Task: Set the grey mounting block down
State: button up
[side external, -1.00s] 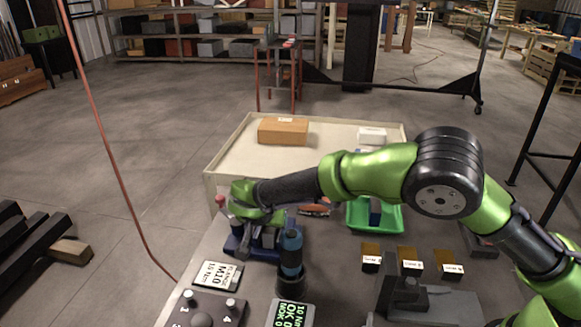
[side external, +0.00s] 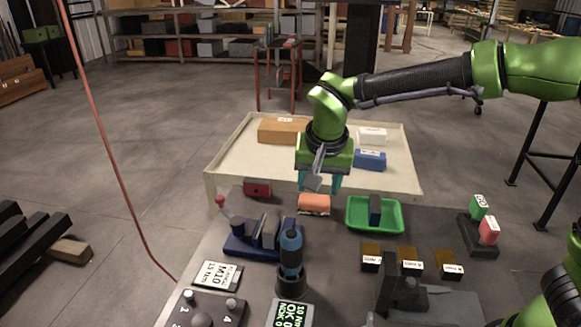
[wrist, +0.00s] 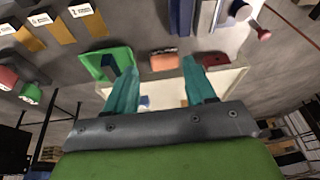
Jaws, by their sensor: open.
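My gripper (side external: 320,184) is open and empty, with teal fingers pointing down above the far edge of the work table. In the wrist view the fingers (wrist: 161,92) are spread wide with nothing between them. A dark blue vise (side external: 246,248) stands at the left of the table, with an upright grey-blue piece (side external: 269,232) at its jaws. I cannot tell for sure whether this piece is the grey mounting block. Another dark slate block (side external: 375,211) stands in a green tray (side external: 396,226). My gripper touches neither.
An orange-topped block (side external: 314,204) lies below my gripper, and a red block (side external: 257,188) lies to its left. A blue screwdriver (side external: 291,249) stands in its holder before the vise. The pale conveyor bed (side external: 235,160) behind carries several boxes.

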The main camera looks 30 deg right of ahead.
jog(key=s+d+r+n+t+y, duration=0.2)
jog(key=s+d, duration=0.3)
jog(key=s, duration=0.4)
jog(key=s+d+r+n+t+y, duration=0.1)
jog(key=s+d+r+n+y, duration=0.1)
jog(key=s+d, duration=0.3)
jog(key=s, duration=0.4)
jog(key=shift+s+t, duration=0.35)
jog(key=shift+t, duration=0.05)
